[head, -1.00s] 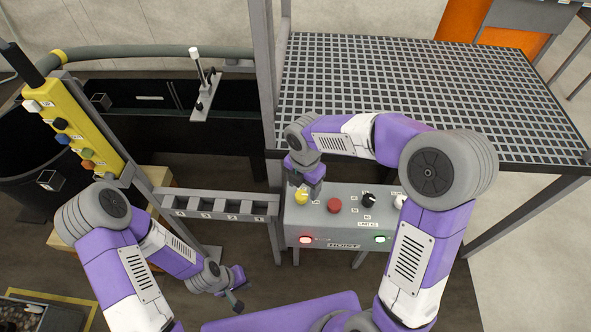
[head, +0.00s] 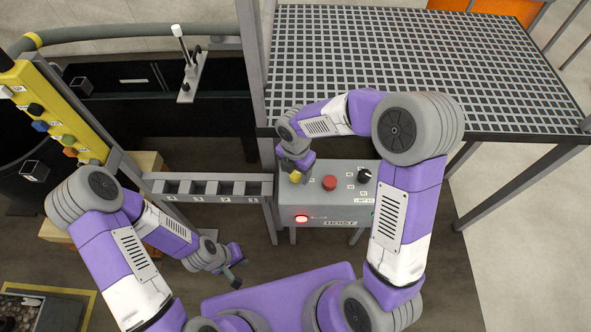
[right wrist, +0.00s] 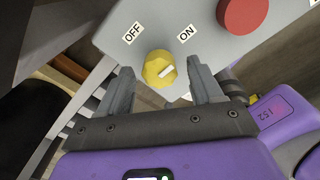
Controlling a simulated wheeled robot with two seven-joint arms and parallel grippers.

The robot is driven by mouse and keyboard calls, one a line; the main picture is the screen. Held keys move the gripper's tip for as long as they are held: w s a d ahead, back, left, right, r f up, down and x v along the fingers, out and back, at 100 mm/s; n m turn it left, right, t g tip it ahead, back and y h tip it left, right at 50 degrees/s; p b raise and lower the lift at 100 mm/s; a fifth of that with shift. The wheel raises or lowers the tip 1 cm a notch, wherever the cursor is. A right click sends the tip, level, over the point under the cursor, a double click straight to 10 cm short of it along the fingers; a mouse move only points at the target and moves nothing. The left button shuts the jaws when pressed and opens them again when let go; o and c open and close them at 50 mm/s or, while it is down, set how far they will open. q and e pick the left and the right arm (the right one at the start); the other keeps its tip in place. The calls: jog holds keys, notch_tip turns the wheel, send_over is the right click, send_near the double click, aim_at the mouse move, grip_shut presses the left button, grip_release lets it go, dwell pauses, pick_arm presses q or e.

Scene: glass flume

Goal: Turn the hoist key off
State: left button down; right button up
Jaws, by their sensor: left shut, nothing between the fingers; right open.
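The yellow hoist key knob (head: 295,178) is at the left end of the grey hoist panel (head: 318,206). In the right wrist view the knob (right wrist: 159,70) sits below the OFF label (right wrist: 132,34) and the ON label (right wrist: 187,33), and its white mark slants toward the ON side. My right gripper (right wrist: 160,88) is open, with one finger on each side of the knob; I cannot tell whether either finger touches it. In the head view my right gripper (head: 297,165) partly covers the knob. My left gripper (head: 235,272) is shut and empty, low to the left of the panel.
A red button (head: 329,183) and a black knob (head: 365,174) are right of the key. My right arm hides the panel's right end. A grey post (head: 252,90) and a grating platform (head: 400,60) stand behind.

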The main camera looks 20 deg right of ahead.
jog(key=c, duration=1)
jog(key=shift+c, duration=0.2)
jog(key=shift+m, duration=0.3)
jog(key=m, duration=0.3)
jog(key=shift+m, duration=0.3)
jog(key=m, duration=0.4)
jog(key=shift+m, duration=0.3)
jog(key=m, duration=0.4)
jog(key=shift+b, duration=0.3)
jog(key=shift+m, duration=2.5)
jog(key=o, duration=1)
